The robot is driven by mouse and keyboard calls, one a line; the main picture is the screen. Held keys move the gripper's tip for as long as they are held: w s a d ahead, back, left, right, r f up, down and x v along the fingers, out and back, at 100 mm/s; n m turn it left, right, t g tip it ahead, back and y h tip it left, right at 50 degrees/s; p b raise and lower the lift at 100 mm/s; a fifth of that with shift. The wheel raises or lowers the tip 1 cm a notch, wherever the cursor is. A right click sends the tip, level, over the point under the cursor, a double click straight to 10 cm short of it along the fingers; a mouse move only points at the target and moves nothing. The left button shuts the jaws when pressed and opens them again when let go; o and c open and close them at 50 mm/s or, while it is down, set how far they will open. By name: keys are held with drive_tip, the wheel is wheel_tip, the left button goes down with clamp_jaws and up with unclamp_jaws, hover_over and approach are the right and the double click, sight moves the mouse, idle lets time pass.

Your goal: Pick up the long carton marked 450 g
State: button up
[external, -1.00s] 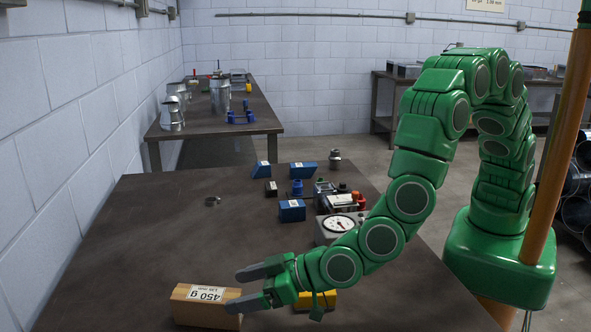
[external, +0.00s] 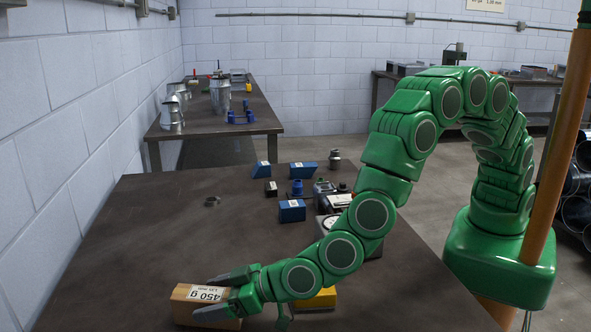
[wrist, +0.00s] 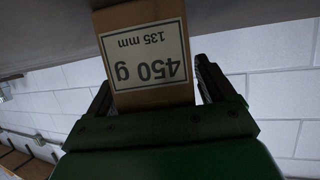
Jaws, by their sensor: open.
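The long carton (external: 183,305) is brown cardboard with a white label reading 450 g and 135 mm. It lies on the near part of the dark table in the external view. My green gripper (external: 222,294) is at the carton's right part, its grey fingers open and pointing left. In the wrist view the carton (wrist: 143,14) stands between the two open fingers (wrist: 153,92), with a visible gap at the right finger. The label appears upside down. Whether either finger touches the carton cannot be told.
A yellow object (external: 318,299) lies just right of my gripper, partly behind my arm. Blue blocks (external: 292,211), a dial gauge (external: 329,222) and other small items stand farther back. The table's left middle is clear.

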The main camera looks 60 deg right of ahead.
drive_tip(key=shift+c, duration=0.3)
drive_tip(key=c, duration=1.3)
drive_tip(key=shift+c, duration=0.2)
